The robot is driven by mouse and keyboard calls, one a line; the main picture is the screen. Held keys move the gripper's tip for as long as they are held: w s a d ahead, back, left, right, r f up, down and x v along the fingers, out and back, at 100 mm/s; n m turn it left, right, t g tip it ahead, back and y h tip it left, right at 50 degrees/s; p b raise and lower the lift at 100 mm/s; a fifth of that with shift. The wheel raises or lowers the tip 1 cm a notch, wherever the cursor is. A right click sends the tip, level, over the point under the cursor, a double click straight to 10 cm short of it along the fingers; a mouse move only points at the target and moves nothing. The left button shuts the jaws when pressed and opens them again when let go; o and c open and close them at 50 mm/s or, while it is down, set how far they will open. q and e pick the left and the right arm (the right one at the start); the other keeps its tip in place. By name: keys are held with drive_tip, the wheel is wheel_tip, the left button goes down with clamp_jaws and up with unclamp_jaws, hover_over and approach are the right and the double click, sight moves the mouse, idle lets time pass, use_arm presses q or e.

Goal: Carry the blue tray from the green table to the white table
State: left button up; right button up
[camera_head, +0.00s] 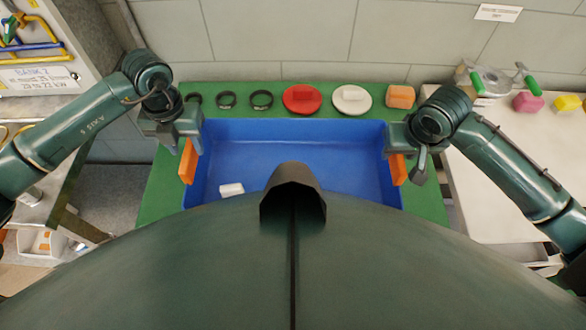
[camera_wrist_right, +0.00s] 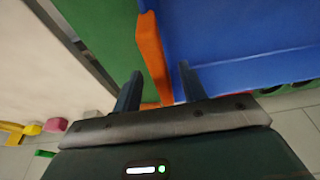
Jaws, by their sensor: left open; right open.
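The blue tray (camera_head: 280,153) lies on the green table (camera_head: 430,203) and has an orange handle on each side. A small white block (camera_head: 231,190) is inside it at the lower left; my own body hides the tray's near edge. My left gripper (camera_head: 192,143) is open at the tray's left wall, just above the left orange handle (camera_head: 187,162). My right gripper (camera_head: 399,147) is open at the right wall. In the right wrist view its fingers (camera_wrist_right: 160,88) stand on either side of the right orange handle (camera_wrist_right: 152,55), not closed on it. The white table (camera_head: 475,170) is at the right.
A metal valve part (camera_head: 492,80), pink block (camera_head: 527,101) and yellow block (camera_head: 567,102) sit at the white table's back. A tiled wall closes the back.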

sight(187, 149)
use_arm(q)
drive_tip(key=shift+f, duration=2.05)
use_arm(e)
drive_tip(key=shift+x, duration=2.05)
use_arm(q)
clamp_jaws()
use_arm(e)
clamp_jaws()
use_arm(q)
drive_tip(key=shift+r, duration=0.15)
use_arm(e)
drive_tip(key=shift+r, duration=0.1)
